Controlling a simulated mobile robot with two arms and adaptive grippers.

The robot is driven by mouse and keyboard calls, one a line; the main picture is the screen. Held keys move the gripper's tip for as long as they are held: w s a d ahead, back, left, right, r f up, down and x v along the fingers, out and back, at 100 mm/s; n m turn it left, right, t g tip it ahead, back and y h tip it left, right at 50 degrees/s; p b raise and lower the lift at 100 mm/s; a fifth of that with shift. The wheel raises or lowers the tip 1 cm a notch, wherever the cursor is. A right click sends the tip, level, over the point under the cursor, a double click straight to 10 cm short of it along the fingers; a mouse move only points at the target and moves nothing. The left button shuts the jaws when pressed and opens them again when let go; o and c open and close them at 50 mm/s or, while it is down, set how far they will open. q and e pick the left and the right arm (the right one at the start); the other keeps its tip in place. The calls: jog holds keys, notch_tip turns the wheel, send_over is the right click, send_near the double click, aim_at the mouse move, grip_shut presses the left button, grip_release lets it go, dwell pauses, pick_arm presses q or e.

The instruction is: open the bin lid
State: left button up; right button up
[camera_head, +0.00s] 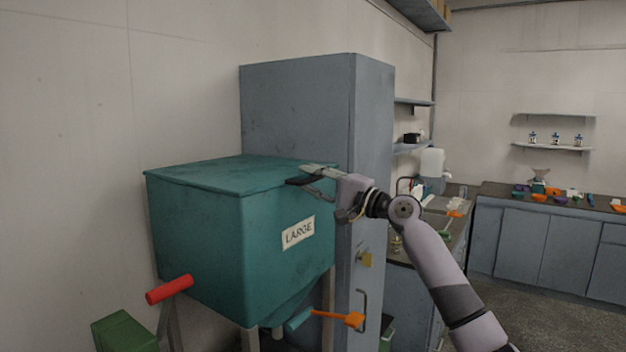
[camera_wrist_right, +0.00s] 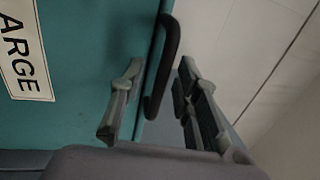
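The teal bin (camera_head: 205,235) with a "LARGE" label stands at the left in the head view. Its flat lid (camera_head: 220,172) lies closed on top. A dark handle (camera_wrist_right: 163,65) at the lid's front edge shows in the right wrist view. My right gripper (camera_head: 305,175) is at the lid's right front edge. In the right wrist view my right gripper (camera_wrist_right: 155,95) is open, one finger on each side of the handle, with gaps visible. The wrist view also shows the bin (camera_wrist_right: 90,60). My left gripper is not in view.
A tall grey cabinet (camera_head: 300,110) stands directly behind the bin. A green box (camera_head: 125,332) is at lower left. A counter with a sink is at the right; open floor (camera_head: 560,310) lies beyond my arm.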

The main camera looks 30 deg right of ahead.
grip_shut()
dwell(0.7)
